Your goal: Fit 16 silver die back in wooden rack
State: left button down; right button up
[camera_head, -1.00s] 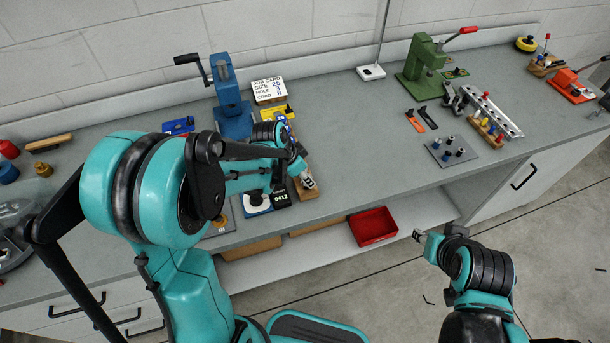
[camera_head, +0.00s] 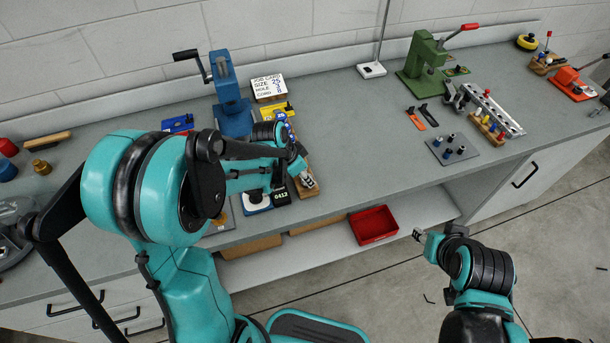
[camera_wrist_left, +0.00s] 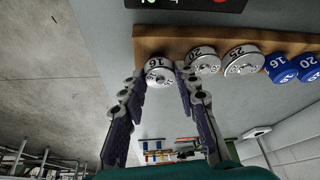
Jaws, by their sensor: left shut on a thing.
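The silver 16 die (camera_wrist_left: 158,72) is a short round piece with "16" on its rim, at the left end of the wooden rack (camera_wrist_left: 145,46) in the left wrist view. My left gripper (camera_wrist_left: 160,78) is shut on it, one finger on each side. The die overlaps the rack's edge; I cannot tell whether it is fully seated. In the head view my left gripper (camera_head: 306,179) is over the near end of the rack (camera_head: 308,191), and its hand hides much of the rack. My right gripper (camera_head: 418,235) is off the bench's front; its jaw state is unclear.
Silver 20 (camera_wrist_left: 203,60) and 25 (camera_wrist_left: 243,60) dies stand beside it in the rack, then blue dies (camera_wrist_left: 280,68). A red bin (camera_head: 374,225) is on the lower shelf.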

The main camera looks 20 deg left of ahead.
pick_arm(q)
jog(key=shift+f+b, duration=0.65)
jog(key=shift+f, duration=0.15)
jog(key=c, duration=1.1)
grip_release()
jog(key=shift+o, duration=0.2)
jog(key=v, duration=1.2)
jog(key=s+r+n+t+y, duration=0.1)
jog(key=s+n+t+y, duration=0.2)
jog(key=s+n, duration=0.5)
jog(key=shift+s+d+t, duration=0.35)
jog(key=shift+s+t, duration=0.05)
jog(key=shift+s, duration=2.1)
jog(key=shift+r, duration=0.1)
